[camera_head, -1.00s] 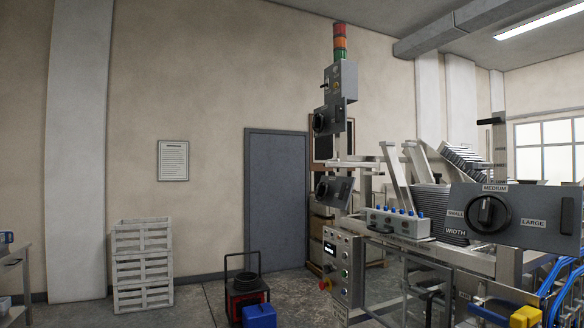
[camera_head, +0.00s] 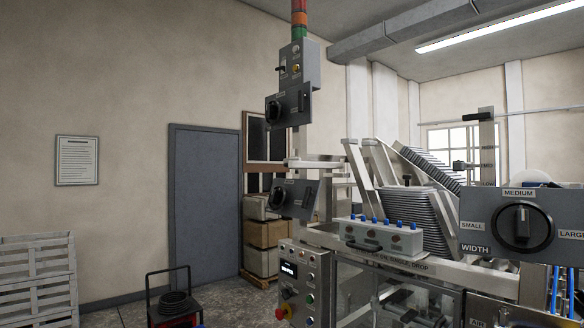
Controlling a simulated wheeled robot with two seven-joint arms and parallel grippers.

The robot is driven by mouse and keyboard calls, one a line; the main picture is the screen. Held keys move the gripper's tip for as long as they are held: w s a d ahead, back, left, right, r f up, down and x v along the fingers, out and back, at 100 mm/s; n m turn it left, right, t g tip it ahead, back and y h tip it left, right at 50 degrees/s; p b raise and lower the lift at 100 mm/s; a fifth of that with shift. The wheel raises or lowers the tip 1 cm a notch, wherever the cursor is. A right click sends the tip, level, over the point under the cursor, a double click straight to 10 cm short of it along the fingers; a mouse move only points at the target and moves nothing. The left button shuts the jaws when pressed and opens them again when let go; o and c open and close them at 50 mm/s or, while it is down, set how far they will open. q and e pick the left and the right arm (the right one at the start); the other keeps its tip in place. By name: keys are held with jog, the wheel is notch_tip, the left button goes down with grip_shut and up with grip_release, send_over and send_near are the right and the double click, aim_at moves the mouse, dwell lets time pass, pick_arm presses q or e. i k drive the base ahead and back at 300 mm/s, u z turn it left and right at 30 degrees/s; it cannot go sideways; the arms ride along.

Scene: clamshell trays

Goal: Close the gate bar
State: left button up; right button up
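The tray machine (camera_head: 400,262) fills the right half of the view. I cannot tell for sure which of its metal parts is the gate bar. A grey plate with a WIDTH dial (camera_head: 522,226) is at the right, its pointer upright toward MEDIUM. A leaning stack of dark trays (camera_head: 418,218) rests in the metal frame behind a block with several blue knobs (camera_head: 380,236). An upright post with a black top (camera_head: 486,115) stands at the right. Neither of my grippers is in view.
A control box (camera_head: 303,285) with a red knob is at the machine's left end, below a signal-light mast (camera_head: 300,30). Pale crates (camera_head: 38,265) stand at left. A black and red cart (camera_head: 172,300) stands on the floor before a grey door (camera_head: 207,205).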

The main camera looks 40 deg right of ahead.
aim_at(291, 164)
jog(key=i, duration=2.4)
jog(key=z, duration=2.95)
jog(key=i, duration=0.4)
